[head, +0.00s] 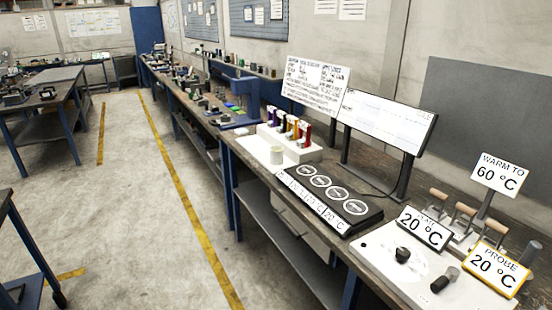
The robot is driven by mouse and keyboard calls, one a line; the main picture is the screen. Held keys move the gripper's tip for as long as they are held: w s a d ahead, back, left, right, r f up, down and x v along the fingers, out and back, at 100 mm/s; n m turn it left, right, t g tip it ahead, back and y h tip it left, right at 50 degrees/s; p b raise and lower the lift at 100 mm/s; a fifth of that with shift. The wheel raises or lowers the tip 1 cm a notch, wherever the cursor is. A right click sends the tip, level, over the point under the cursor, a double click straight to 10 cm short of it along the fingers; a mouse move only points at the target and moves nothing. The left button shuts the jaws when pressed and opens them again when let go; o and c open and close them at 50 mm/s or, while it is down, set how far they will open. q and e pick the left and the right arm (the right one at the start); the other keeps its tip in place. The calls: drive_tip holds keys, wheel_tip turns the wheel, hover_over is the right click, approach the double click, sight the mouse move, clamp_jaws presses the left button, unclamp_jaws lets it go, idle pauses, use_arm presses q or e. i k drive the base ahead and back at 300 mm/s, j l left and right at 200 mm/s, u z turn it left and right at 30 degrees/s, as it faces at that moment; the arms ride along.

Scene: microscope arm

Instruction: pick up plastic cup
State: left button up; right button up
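A small whitish cup (277,155) stands upright at the near left end of a white block (306,153) on the long workbench on the right. I take it for the plastic cup, though it is small in the picture and its material is hard to tell. Neither of my grippers shows in the head view.
Several coloured bottles (291,127) stand on the white block behind the cup. A black panel with circles (330,190), a monitor (387,119) and a white plate unit (410,270) are nearby. Open concrete floor (135,220) lies left of the workbench.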

sight(277, 156)
drive_tip(key=i+j+z, duration=0.1)
drive_tip(key=z, duration=0.3)
drive_tip(key=i+j+z, duration=0.1)
drive_tip(key=z, duration=0.25)
drive_tip(key=j+z, duration=0.2)
drive_tip(key=z, duration=0.2)
drive_tip(key=i+j+z, duration=0.2)
drive_tip(key=j+z, duration=0.2)
drive_tip(key=j, duration=0.85)
drive_tip(key=j+z, duration=0.45)
drive_tip(key=j, duration=0.8)
